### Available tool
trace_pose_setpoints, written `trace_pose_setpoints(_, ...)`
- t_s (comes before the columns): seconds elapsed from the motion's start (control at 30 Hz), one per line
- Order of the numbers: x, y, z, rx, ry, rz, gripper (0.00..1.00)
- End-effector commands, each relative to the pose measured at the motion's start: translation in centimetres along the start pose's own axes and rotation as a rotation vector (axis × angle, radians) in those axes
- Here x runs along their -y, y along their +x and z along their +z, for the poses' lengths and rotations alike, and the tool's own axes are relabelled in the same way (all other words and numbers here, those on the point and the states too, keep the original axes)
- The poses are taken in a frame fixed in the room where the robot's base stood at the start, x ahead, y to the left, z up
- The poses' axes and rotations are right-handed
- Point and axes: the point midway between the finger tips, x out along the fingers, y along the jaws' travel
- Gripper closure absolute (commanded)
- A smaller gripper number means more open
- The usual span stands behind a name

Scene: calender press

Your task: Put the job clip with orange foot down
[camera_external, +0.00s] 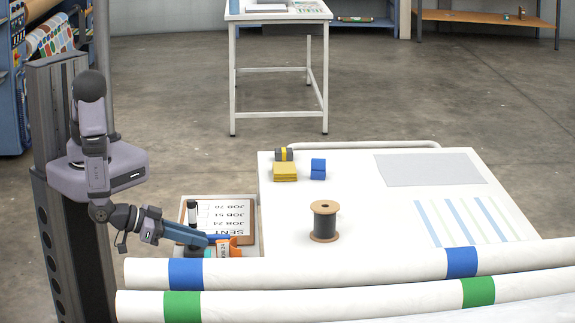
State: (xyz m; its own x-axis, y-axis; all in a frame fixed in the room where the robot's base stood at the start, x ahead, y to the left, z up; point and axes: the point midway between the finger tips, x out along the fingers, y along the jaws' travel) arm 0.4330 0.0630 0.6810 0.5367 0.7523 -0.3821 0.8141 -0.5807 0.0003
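My gripper (213,239) is low over the front of a shallow tray (253,213) at the left of the white table. Small orange parts (244,240) show right beside its blue fingertips, and one may be the foot of the job clip. The clip itself is too small and too covered to make out. I cannot tell whether the fingers are open or shut, or whether they hold anything. A white card (224,215) with SENT and several JOB lines, upside down in the picture, lies in the tray.
A spool (325,222) stands upright on the white table (290,225). Yellow blocks (284,172), a dark roll with a yellow band (284,154) and blue blocks (318,169) are behind it. A grey sheet (430,169) lies right. Two long white rollers (340,264) cross the front.

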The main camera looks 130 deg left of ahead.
Motion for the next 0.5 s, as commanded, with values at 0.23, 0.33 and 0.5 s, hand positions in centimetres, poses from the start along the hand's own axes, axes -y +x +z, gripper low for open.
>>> trace_pose_setpoints(0.23,0.0,0.7,0.0,0.0,0.0,-0.001,0.81)
trace_pose_setpoints(0.33,0.0,1.6,0.0,0.001,0.0,-0.003,0.81)
trace_pose_setpoints(0.5,0.0,3.8,-0.1,0.001,0.0,-0.004,0.81)
